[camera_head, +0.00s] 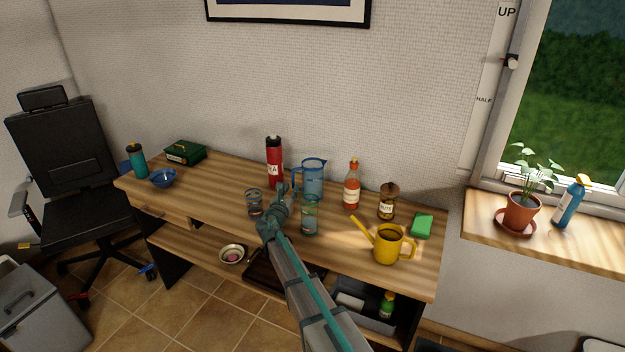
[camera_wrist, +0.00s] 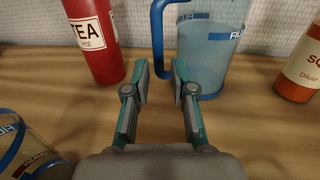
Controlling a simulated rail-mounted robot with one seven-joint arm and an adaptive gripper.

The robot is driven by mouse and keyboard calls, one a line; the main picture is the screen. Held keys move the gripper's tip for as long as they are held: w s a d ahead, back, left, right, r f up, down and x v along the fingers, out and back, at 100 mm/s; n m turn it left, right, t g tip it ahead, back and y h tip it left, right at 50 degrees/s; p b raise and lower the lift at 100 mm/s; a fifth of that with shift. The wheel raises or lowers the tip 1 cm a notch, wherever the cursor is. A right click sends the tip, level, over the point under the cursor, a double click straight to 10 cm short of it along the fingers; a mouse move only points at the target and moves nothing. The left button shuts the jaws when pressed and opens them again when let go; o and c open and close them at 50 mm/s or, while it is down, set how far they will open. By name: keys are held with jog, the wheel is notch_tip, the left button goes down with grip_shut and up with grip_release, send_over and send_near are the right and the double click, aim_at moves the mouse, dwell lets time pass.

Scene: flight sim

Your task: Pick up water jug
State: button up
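The water jug (camera_head: 313,179) is clear blue plastic with a blue handle on its left side, and stands upright at the back of the wooden desk. In the wrist view the jug (camera_wrist: 218,48) stands ahead and slightly right, its handle nearly in line with the gap between my fingers. My gripper (camera_head: 282,190) is over the desk in front of the jug, partly hiding the area left of it. In the wrist view my gripper (camera_wrist: 162,82) has its two fingers apart with nothing between them.
A red tea flask (camera_head: 274,160) stands just left of the jug, and an orange squash bottle (camera_head: 352,186) to its right. Glasses (camera_head: 254,203) and (camera_head: 311,216) flank my arm. A yellow watering can (camera_head: 389,245) is at the front right. The desk's left middle is clear.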

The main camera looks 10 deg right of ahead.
aim_at(293, 184)
jog(key=p+x, duration=0.1)
jog(key=x, duration=0.3)
jog(key=shift+a, duration=0.1)
grip_shut()
jog(key=shift+r, duration=0.1)
